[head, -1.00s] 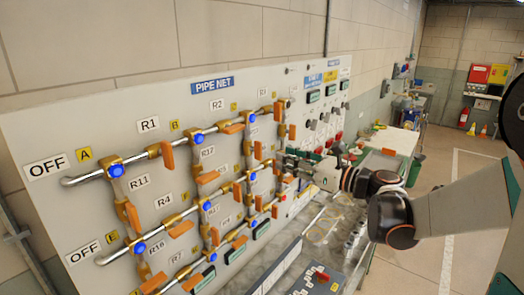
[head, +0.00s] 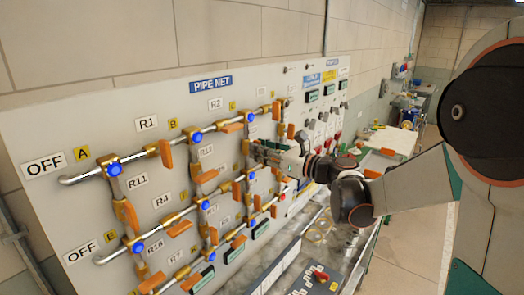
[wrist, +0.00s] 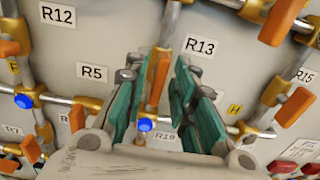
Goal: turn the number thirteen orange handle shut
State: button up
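The R13 label (wrist: 200,46) is on the panel in the wrist view. To its left, an orange handle (wrist: 158,76) lies roughly along its vertical pipe. My gripper (wrist: 156,92) is open, with teal-padded fingers to the left and right of this handle. The handle shows between the fingers, with gaps on both sides; I see no contact. In the head view my gripper (head: 260,152) is at the right column of the pipe net, where it hides the handle and the R13 label.
Blue-capped joints (wrist: 145,125) and other orange handles (wrist: 283,20) surround the gripper closely. One more handle (wrist: 296,107) is at the right by R15. The pipe net panel (head: 70,130) extends left. A bench (head: 335,255) runs below; floor at right is open.

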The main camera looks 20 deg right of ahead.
grip_shut()
jog(key=shift+n, duration=0.4)
jog(key=n, duration=0.5)
jog(key=n+b, duration=0.1)
jog(key=n, duration=0.5)
jog(key=n+b, duration=0.1)
jog(key=n, duration=0.5)
jog(key=shift+s+a+f, duration=0.2)
jog(key=shift+a+f, duration=0.05)
jog(key=shift+f, duration=0.1)
jog(key=shift+o, duration=2.2)
grip_release()
